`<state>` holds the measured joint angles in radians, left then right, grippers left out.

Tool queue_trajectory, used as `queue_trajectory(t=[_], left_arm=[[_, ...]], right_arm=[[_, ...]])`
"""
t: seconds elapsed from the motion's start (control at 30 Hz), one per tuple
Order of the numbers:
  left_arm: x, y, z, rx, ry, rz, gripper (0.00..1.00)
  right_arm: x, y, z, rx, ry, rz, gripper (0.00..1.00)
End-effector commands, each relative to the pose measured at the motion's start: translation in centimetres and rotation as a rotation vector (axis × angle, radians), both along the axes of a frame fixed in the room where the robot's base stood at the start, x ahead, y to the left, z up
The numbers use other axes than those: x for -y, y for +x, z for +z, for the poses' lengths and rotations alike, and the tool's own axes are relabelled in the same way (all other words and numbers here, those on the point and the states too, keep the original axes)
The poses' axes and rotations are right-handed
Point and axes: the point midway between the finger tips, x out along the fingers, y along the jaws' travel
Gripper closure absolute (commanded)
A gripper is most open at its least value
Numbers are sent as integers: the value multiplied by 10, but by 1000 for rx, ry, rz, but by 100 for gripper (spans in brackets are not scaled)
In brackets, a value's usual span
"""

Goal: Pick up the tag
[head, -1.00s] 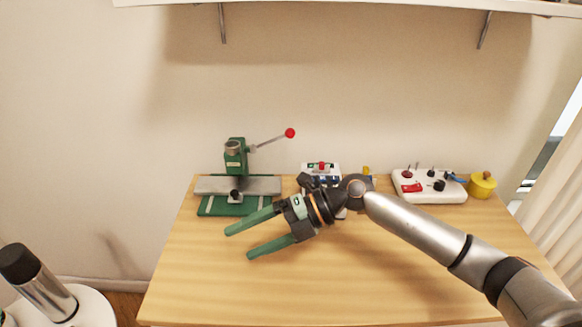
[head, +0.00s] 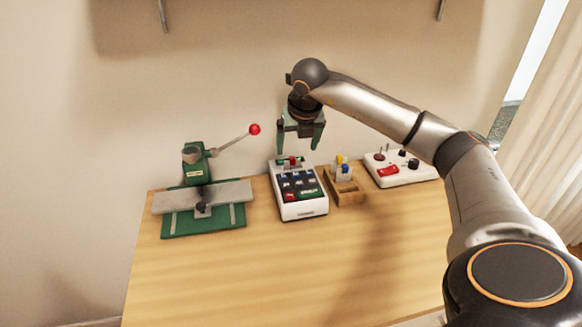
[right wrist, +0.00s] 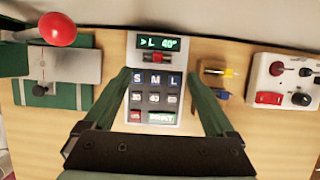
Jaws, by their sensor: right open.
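A white label device (head: 305,211) with coloured keys stands at the back of the table. Its screen reads "> L 40"" in the right wrist view (right wrist: 158,43). A small red piece (right wrist: 157,57) sits just below the screen; I cannot tell whether it is the tag. My right gripper (head: 298,148) is open and empty, pointing down above the device's back end. In the right wrist view its green fingers straddle the device's keypad, with the red piece ahead between them. My left gripper is out of view.
A wooden holder (head: 348,198) with yellow and blue pieces stands right of the device. A white control box (head: 402,174) is further right. A green press (head: 203,215) with a red-knobbed lever (head: 254,129) stands left. The table front (head: 270,280) is clear.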

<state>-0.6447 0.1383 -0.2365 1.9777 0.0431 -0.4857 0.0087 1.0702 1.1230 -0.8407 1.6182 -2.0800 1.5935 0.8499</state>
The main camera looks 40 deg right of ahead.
Motion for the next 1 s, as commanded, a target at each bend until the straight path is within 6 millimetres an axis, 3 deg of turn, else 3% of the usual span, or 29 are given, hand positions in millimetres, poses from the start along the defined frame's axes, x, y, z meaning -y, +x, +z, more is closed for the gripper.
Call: queue_trajectory(t=[0.27,0.5,0.8,1.0], left_arm=[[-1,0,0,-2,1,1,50],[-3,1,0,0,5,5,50],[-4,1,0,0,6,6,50],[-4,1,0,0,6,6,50]], right_arm=[[4,10,-23,-2,1,2,10],[10,24,-54,-3,2,2,10],[11,27,-59,0,1,4,10],[11,27,-58,1,1,4,30]])
